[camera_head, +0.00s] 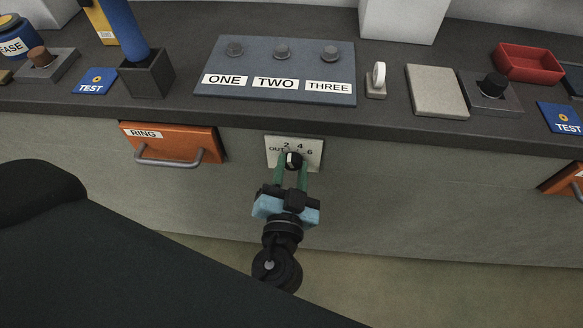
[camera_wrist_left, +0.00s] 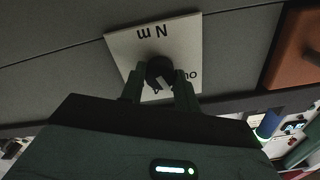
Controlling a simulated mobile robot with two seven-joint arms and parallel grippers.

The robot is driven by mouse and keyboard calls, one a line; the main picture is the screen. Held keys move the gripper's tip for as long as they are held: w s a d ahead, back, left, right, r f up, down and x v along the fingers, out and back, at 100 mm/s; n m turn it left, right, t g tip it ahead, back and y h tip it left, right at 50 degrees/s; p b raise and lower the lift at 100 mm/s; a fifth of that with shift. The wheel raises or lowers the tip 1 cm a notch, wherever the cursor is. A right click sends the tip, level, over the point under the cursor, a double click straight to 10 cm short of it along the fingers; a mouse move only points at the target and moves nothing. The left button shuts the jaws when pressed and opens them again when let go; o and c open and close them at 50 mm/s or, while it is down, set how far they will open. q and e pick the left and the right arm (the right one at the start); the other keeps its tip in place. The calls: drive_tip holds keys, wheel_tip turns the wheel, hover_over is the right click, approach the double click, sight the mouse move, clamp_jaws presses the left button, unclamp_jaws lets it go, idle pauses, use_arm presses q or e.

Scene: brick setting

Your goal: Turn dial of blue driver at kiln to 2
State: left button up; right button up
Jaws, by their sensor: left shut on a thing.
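A black dial (camera_head: 294,160) sits on a pale plate (camera_head: 273,143) on the front face of the counter. In the left wrist view, the fingers stand on either side of the dial (camera_wrist_left: 159,70), in front of the plate (camera_wrist_left: 187,38). A blue rod (camera_head: 120,25) leans in a dark block on the counter; I cannot tell if it is the driver. My right gripper is out of view.
An orange drawer marked RING (camera_head: 180,147) with a grey handle is left of the plate. Above stands a panel (camera_head: 275,94) labelled ONE, TWO, THREE. A red tray (camera_head: 528,64) and a pale block (camera_head: 437,90) are at the right.

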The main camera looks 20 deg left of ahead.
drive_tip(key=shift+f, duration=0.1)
use_arm(q)
drive_tip(key=o, duration=1)
drive_tip(key=shift+c, duration=0.2)
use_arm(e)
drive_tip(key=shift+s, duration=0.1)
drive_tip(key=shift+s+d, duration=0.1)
